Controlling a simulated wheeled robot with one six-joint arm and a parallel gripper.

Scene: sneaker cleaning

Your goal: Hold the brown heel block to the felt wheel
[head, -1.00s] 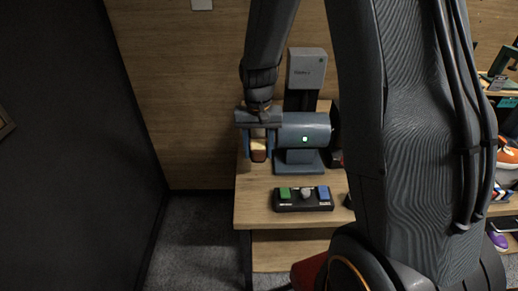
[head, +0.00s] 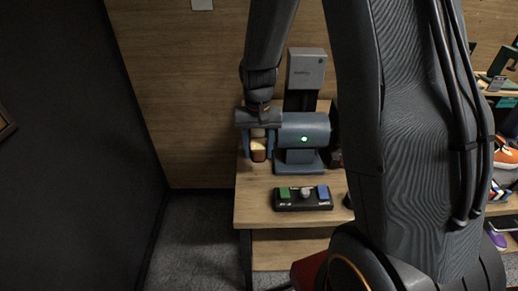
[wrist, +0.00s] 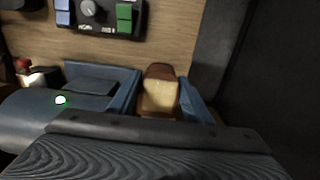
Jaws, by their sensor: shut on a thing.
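The brown heel block (wrist: 160,72) is between the two blue fingers of my gripper (wrist: 158,98) in the wrist view. It has a brown upper part and a pale yellowish face. In the head view my gripper (head: 258,153) is shut on the block (head: 258,155), just left of the blue-grey polishing machine (head: 303,128), above the bench. A small beige shape shows above the block between the fingers; I cannot tell if it is the felt wheel. Contact between block and wheel is hidden. The machine's light is green; its body also shows in the wrist view (wrist: 30,115).
A control box (head: 302,198) with a green button, a knob and a blue button sits at the front of the wooden bench (head: 255,212). A grey post unit (head: 306,70) stands behind the machine. Shelves with shoes (head: 505,157) are at the far right. The floor left of the bench is clear.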

